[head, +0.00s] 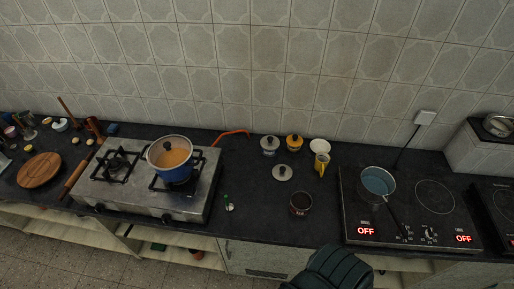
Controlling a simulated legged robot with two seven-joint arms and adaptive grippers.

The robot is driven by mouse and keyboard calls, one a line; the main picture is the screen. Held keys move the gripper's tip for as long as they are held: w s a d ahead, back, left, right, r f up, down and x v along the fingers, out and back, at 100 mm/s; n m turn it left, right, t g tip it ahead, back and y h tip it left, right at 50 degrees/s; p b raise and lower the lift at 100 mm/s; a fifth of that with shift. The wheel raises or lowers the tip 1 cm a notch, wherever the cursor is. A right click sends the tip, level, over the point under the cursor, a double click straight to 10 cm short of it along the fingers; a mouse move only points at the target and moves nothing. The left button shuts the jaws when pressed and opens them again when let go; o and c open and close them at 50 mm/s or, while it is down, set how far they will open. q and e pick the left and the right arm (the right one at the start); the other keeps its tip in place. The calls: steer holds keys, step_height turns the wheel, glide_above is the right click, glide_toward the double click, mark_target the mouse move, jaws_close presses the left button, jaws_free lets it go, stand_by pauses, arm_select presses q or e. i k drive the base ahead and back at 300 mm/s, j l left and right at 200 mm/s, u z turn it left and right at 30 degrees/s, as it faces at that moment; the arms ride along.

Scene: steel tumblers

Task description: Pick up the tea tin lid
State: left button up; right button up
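The tea tin (300,204) is a small dark reddish tin with lettering on its front. It stands open and upright near the front of the black counter, with dark contents showing. A round pale lid with a dark knob (282,173) lies flat on the counter just behind and left of the tin, apart from it. It looks like the tea tin lid.
Behind the lid stand a pale lidded jar (269,146), an orange lidded jar (294,143), a white cup (319,147) and a yellow cup (322,164). A gas stove with a blue pot (173,171) is left. A hob with a pan (377,183) is right.

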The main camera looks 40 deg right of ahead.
mark_target(282, 172)
steer(key=z, duration=1.75)
